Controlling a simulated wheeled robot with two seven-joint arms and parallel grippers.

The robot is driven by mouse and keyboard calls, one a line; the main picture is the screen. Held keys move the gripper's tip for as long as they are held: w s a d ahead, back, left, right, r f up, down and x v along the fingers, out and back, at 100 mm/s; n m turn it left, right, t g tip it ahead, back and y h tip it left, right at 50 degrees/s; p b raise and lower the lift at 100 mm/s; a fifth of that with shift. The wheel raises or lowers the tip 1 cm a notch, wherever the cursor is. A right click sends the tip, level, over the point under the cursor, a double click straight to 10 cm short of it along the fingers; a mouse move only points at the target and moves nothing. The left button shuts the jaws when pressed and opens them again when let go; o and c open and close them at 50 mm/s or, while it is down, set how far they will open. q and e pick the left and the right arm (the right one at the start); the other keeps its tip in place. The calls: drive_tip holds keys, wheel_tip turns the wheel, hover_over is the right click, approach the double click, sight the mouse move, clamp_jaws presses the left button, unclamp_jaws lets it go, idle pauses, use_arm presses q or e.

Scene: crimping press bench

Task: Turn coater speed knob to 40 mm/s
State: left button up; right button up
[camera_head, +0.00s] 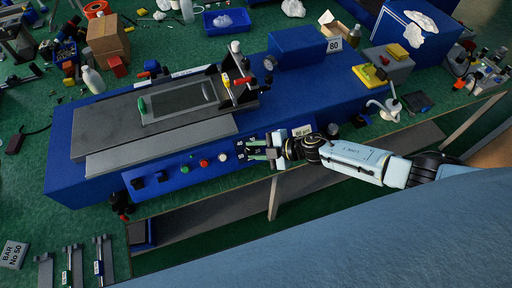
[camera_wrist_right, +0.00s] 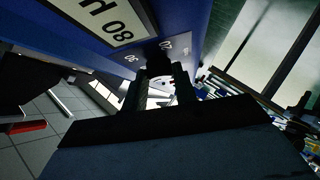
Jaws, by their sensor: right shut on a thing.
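The blue coater (camera_head: 170,198) stands on the green bench, with its control panel along the front face. My right gripper (camera_head: 251,150) reaches in from the right to the right part of that panel. In the right wrist view its two dark fingers (camera_wrist_right: 158,88) are shut on the dark speed knob (camera_wrist_right: 157,62), one on each side. A grey scale plate (camera_wrist_right: 178,44) with small numbers shows behind the knob; the pointer is not readable. In the head view the fingers mostly hide the knob. My left gripper is not in view.
Left of my gripper on the panel are a white button (camera_head: 222,157), a red button (camera_head: 204,163) and dark switches (camera_head: 138,183). The coater bed (camera_head: 120,125) carries a plate and a bar holder (camera_head: 237,85).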

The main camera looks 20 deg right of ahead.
idle(0.3)
drive_tip(key=o, duration=1)
drive_tip(key=shift+v, duration=6.7)
drive_tip(key=shift+a, duration=0.1)
